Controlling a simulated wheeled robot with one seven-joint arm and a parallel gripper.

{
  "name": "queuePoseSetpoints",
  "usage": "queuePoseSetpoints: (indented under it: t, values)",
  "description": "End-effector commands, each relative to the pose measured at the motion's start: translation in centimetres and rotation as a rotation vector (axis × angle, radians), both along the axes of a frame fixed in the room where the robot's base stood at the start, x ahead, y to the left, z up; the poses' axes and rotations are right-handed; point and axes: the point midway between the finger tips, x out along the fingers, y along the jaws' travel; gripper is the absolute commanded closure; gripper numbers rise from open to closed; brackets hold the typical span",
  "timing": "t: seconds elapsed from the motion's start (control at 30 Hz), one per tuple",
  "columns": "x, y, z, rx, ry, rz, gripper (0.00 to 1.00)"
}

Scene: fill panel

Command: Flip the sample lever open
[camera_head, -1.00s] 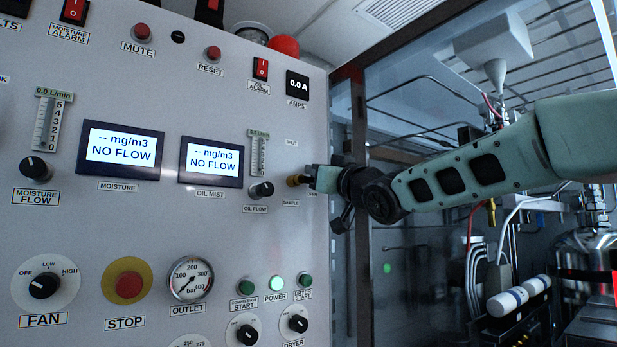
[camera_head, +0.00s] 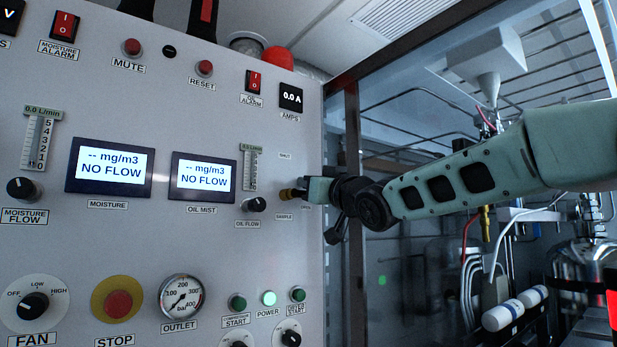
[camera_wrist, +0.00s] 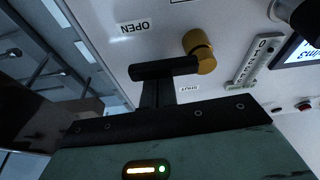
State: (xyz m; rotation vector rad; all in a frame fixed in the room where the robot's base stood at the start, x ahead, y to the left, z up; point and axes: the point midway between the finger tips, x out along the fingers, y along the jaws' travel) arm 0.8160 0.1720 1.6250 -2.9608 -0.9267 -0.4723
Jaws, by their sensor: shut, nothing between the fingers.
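The sample lever's brass hub (camera_head: 290,194) sticks out of the panel above the SAMPLE label, and it also shows in the wrist view (camera_wrist: 200,50). There a black bar (camera_wrist: 150,70) reaches left from the hub, between the OPEN label (camera_wrist: 135,27) and the SHUT label (camera_wrist: 190,88). It looks like the lever's handle, partly merged with my dark fingers. My gripper (camera_wrist: 158,92) is shut and empty, its tips against or very close to the bar; contact is unclear. In the head view my gripper (camera_head: 308,190) is just right of the hub.
The grey panel (camera_head: 225,275) carries the oil flow knob (camera_head: 254,204) left of the lever, the oil mist display (camera_head: 203,177) and several buttons and switches. A dark frame post (camera_head: 352,270) stands at the panel's right edge, with pipes and equipment behind it.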

Motion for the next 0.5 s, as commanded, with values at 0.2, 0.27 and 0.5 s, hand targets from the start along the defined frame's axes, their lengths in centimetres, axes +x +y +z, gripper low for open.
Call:
queuePoseSetpoints:
  t: [0.2,0.27,0.5]
  values:
    - [-3.1,-2.0,3.2,0.041,-0.067,0.0,1.0]
    - [-3.9,-2.5,2.8,0.04,-0.065,0.0,1.0]
    - [-7.1,-4.6,1.2,0.038,-0.061,0.0,1.0]
